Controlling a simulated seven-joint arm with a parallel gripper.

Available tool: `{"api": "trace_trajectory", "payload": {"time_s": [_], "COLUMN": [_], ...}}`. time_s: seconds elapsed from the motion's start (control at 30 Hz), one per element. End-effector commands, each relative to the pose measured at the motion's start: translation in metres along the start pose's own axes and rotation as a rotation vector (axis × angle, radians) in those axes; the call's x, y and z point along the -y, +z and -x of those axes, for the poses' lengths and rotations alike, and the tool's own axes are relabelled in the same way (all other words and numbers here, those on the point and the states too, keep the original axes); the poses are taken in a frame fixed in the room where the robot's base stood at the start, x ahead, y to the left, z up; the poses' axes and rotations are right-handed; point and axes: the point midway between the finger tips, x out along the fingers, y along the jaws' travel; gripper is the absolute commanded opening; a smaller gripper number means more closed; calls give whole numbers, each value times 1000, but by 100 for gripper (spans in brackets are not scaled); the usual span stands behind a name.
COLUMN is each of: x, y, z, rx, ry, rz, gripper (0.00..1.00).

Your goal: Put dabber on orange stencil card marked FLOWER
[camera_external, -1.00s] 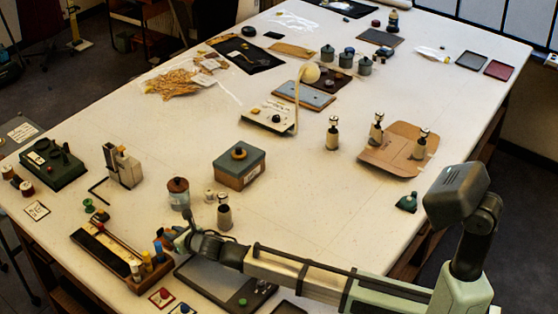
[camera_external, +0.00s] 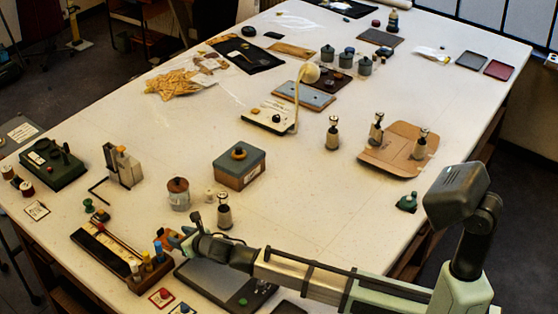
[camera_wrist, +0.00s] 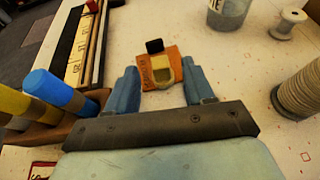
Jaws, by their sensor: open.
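An orange card (camera_wrist: 146,69) with dark lettering too small to read lies on the table between and beyond my fingers in the wrist view. I cannot tell whether either is the dabber. My gripper (camera_wrist: 158,88) is open, with blue fingers apart and nothing visibly held.
The wooden rack (camera_external: 100,256) holds upright blue (camera_external: 158,250) and yellow (camera_external: 147,258) sticks, close left of my gripper. A jar (camera_external: 178,194) and a spool-like post (camera_external: 224,211) stand beyond. A grey tray (camera_external: 212,284) lies below my forearm.

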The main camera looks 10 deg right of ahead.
Motion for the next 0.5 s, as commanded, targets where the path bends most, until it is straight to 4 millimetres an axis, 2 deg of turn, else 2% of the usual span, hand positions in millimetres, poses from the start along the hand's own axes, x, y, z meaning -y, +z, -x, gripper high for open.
{"api": "trace_trajectory", "payload": {"time_s": [0.03, 0.2, 0.5], "x": [1, 1, 0], "y": [-1, -1, 0], "z": [15, 45, 76], "rx": [2, 1, 1], "ry": [1, 1, 0], "rz": [0, 0, 0], "gripper": [53, 53, 53]}}
